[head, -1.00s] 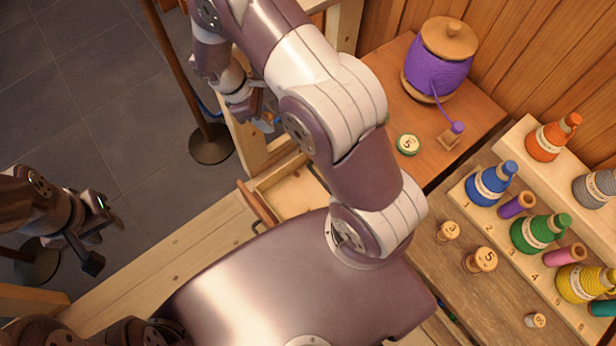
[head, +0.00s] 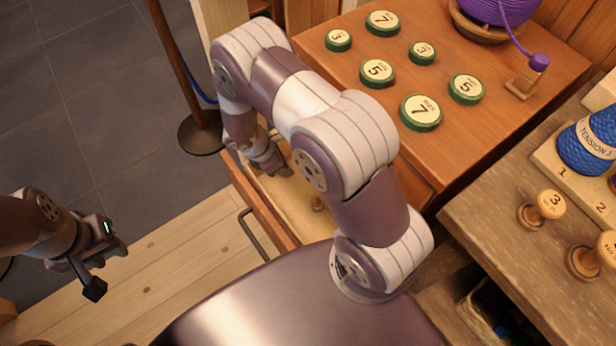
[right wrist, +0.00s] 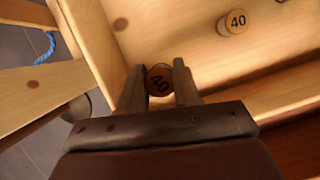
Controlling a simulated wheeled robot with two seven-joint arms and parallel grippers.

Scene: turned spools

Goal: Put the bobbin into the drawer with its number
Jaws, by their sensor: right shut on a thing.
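My right gripper (right wrist: 172,85) is shut on a wooden bobbin marked 40 (right wrist: 159,82). It holds the bobbin within the open drawer (right wrist: 200,60), near a corner by the drawer wall. Whether the bobbin touches the drawer floor I cannot tell. A second bobbin marked 40 (right wrist: 236,22) stands in the same drawer, and a small bobbin also shows there in the head view (head: 318,203). In the head view my right gripper (head: 270,165) reaches down over the drawer (head: 262,205), its fingertips partly hidden. My left gripper (head: 106,268) is open and empty over the floor at the left.
Several green numbered discs (head: 421,112) lie on the cabinet top (head: 500,60) beside a purple spool (head: 492,12). A bench at the right holds bobbins marked 3 (head: 541,208) and 5 (head: 590,258). A dark pole (head: 172,70) stands left of the drawer.

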